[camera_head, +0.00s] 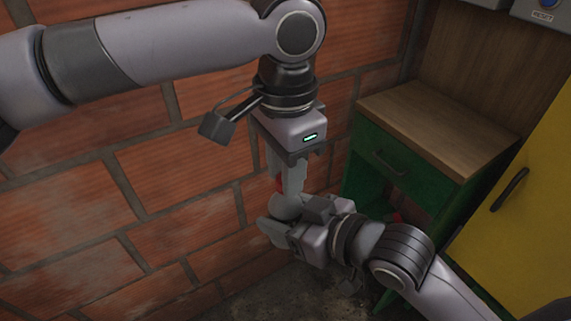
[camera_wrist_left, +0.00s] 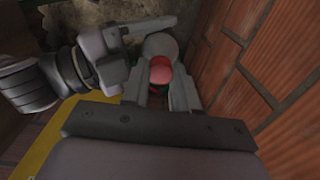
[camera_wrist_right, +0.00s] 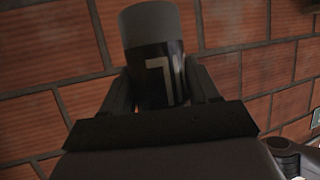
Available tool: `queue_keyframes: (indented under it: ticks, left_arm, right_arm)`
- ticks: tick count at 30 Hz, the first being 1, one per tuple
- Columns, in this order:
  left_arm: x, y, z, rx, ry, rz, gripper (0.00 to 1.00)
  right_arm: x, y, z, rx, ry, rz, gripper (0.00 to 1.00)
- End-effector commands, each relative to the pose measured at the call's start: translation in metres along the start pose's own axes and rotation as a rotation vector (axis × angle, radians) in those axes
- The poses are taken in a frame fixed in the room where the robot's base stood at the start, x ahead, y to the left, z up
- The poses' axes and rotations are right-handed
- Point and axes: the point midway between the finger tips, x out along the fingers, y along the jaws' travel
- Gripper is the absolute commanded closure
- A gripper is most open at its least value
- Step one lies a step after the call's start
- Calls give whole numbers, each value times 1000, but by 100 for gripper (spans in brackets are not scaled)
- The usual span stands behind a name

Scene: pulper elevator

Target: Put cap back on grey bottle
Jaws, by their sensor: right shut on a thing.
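The grey bottle (camera_wrist_right: 150,20) has a black label with a white mark in the right wrist view. My right gripper (camera_head: 275,228) is shut around it beside the brick wall; the bottle (camera_head: 286,207) is partly hidden by the fingers in the head view. The red cap (camera_wrist_left: 160,72) lies between the fingers of my left gripper (camera_wrist_left: 163,80), over the grey bottle (camera_wrist_left: 160,45). The left fingers stand apart on both sides of the cap, pointing down above my right gripper. I cannot tell whether the cap touches or sits straight on the bottle.
The brick wall (camera_head: 80,200) is close behind both grippers. A green cabinet with a wooden top (camera_head: 440,125) stands at the right, beside a yellow panel with a black handle (camera_head: 520,215). The dark floor (camera_head: 300,295) shows below.

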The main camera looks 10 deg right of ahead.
Motion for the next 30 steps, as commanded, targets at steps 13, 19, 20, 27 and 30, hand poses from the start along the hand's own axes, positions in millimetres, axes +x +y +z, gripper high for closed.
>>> queue_keyframes:
  ticks: [13,19,20,27,30]
  left_arm:
    - [0,0,0,5,-1,0,63]
    - [0,0,0,5,-1,-1,43]
    - [0,0,0,5,0,0,43]
    - [-8,0,0,4,0,-1,43]
    - [-24,0,0,4,2,-1,43]
  right_arm:
    - [0,0,-1,-1,3,0,100]
    - [0,0,-1,-1,3,0,100]
    - [0,0,-1,-1,3,0,100]
    - [0,0,-1,-1,3,0,100]
    - [0,0,-1,-1,3,0,100]
